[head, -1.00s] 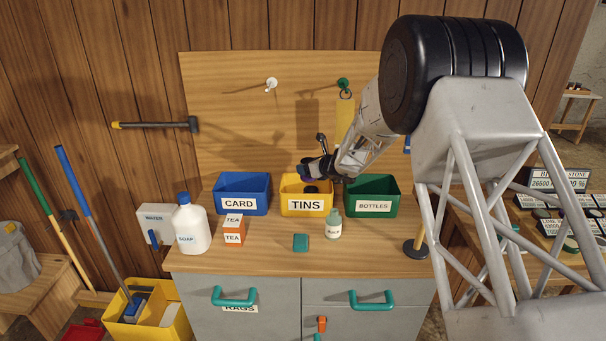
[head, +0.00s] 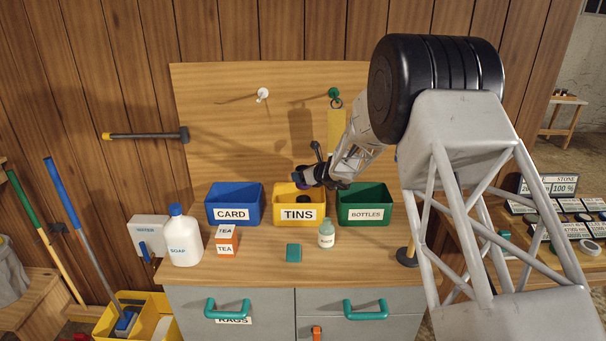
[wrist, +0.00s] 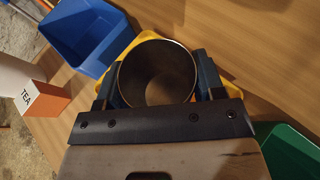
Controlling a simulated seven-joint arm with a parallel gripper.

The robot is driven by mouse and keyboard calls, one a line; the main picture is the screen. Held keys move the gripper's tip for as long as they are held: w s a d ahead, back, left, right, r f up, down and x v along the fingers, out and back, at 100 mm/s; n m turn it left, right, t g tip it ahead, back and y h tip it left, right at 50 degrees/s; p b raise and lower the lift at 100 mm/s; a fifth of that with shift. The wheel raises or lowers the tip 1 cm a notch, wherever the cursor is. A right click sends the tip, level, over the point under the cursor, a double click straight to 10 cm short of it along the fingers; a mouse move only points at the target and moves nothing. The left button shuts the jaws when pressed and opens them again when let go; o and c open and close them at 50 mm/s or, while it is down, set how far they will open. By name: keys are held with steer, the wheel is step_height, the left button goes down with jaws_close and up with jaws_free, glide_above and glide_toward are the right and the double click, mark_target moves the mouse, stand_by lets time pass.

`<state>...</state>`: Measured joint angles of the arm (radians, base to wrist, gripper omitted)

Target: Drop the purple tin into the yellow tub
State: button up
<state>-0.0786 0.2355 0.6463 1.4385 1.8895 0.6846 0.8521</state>
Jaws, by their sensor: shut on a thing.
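The yellow tub (head: 285,214), labelled TINS, stands on the bench between a blue and a green tub. My gripper (head: 305,180) is just above the yellow tub's opening in the head view. It is shut on the purple tin (wrist: 157,75); only a small purple patch of the tin shows in the head view. In the wrist view the tin is open-mouthed, with a dark grey inside, between the two fingers. The yellow tub's rim (wrist: 122,48) shows behind and around the tin. A dark shape inside the tub is too small to make out.
The blue CARD tub (head: 235,200) is on the left, the green BOTTLES tub (head: 365,203) on the right. In front stand a TEA box (head: 227,241), a teal block (head: 293,252), a small bottle (head: 326,236) and a SOAP jug (head: 184,245).

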steer(key=shift+f, duration=2.75)
steer(key=o, duration=1)
steer(key=shift+v, duration=3.85)
steer(key=shift+s+r, duration=0.1)
